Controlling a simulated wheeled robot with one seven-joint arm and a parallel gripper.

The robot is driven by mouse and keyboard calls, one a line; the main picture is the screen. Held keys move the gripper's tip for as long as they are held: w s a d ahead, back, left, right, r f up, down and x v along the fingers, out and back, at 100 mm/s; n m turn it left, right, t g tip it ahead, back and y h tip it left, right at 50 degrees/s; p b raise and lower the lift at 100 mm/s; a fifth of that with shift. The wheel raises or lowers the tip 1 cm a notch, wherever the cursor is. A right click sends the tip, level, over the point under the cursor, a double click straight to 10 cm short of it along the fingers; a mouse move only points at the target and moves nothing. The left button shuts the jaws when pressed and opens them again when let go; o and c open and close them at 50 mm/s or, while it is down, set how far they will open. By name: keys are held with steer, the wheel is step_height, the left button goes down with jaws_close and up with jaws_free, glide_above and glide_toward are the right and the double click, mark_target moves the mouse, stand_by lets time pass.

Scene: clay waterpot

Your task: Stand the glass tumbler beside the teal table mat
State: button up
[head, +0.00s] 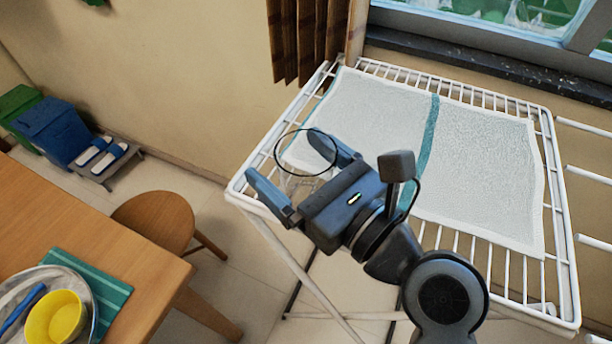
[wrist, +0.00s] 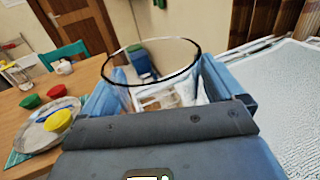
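The glass tumbler (head: 300,181) is clear with a dark rim. It sits between the two fingers of my gripper (head: 284,158), held in the air by the near left corner of the white rack. In the wrist view the tumbler (wrist: 160,92) stands roughly upright with a finger against each side, and appears empty. The teal table mat (head: 112,284) lies on the wooden table at the lower left of the head view, partly covered by a metal plate. My gripper is well to the right of it.
The metal plate (head: 87,287) holds a yellow bowl (head: 54,318) and a blue utensil. The wooden table (head: 95,228) has bare room behind the mat. A wooden stool (head: 155,218) stands between table and rack. A white towel (head: 480,170) covers the drying rack (head: 562,225).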

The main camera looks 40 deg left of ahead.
steer(key=c, duration=1)
steer(key=shift+c, duration=0.8)
steer(key=shift+r, duration=0.15)
